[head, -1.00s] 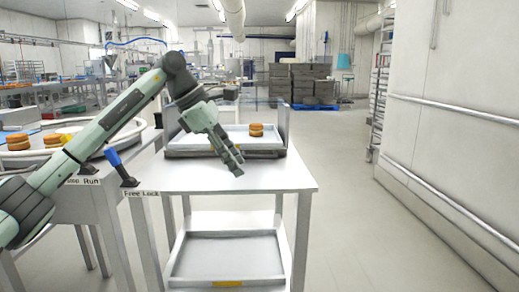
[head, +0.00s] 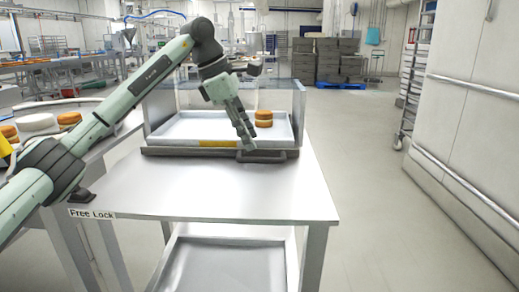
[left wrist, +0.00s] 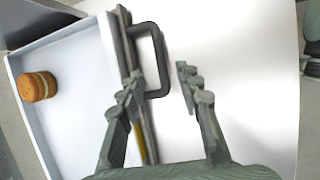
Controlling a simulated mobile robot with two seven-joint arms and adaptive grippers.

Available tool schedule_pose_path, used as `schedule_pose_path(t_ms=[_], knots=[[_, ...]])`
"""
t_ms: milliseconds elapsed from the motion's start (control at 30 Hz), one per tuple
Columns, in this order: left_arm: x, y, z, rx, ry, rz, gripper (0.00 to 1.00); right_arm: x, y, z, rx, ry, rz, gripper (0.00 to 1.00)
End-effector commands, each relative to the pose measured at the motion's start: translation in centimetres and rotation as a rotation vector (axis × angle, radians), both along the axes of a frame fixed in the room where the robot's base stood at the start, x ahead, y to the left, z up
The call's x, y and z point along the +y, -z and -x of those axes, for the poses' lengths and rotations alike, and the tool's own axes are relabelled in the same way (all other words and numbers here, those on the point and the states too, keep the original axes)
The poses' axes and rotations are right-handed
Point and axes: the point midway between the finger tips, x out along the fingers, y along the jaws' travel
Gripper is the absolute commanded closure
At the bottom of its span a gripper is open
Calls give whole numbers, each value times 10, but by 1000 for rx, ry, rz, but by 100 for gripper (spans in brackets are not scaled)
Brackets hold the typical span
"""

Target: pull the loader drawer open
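The loader drawer (head: 180,151) is a shallow, light tray with a dark front edge, on a white table and between clear side panels. Its dark U-shaped handle (head: 262,157) sticks out from the front; it also shows in the left wrist view (left wrist: 163,62). A filled round (head: 264,118) stands in the drawer's right part. My left gripper (head: 248,140) is at the drawer front by the handle. In the left wrist view its fingers (left wrist: 157,80) are apart, with the handle's bar appearing between their tips; contact cannot be told. My right gripper is not in view.
The white table (head: 230,190) is bare in front of the drawer. A lower tray (head: 230,265) sits beneath it. Several rounds (head: 68,119) lie on the left table. The "Free Lock" label (head: 92,214) is at the front left edge. Open floor lies to the right.

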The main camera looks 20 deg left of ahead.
Motion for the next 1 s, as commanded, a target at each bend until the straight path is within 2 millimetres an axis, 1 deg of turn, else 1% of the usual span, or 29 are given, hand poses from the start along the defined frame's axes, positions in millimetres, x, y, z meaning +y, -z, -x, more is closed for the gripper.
schedule_pose_path(t_ms=[33, 100, 300, 433, 667, 767, 933, 967, 1000], knots=[[-3, 10, -2, 4, 2, 1, 66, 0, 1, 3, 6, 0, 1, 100], [-7, 20, -5, 3, 2, 1, 66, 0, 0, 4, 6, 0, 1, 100], [-16, 43, -12, 2, 2, 1, 66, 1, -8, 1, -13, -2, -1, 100], [-17, 48, -14, -1, 1, 1, 66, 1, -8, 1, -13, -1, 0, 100], [-18, 49, -15, -1, 1, 1, 66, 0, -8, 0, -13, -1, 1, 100], [-18, 49, -15, -1, 1, 1, 76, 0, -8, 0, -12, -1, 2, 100], [-18, 49, -14, -1, 1, 1, 97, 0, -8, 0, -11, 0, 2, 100], [-18, 49, -14, -1, 1, 1, 100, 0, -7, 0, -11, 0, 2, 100], [-18, 49, -14, 0, 1, 1, 100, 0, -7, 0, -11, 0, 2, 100]])
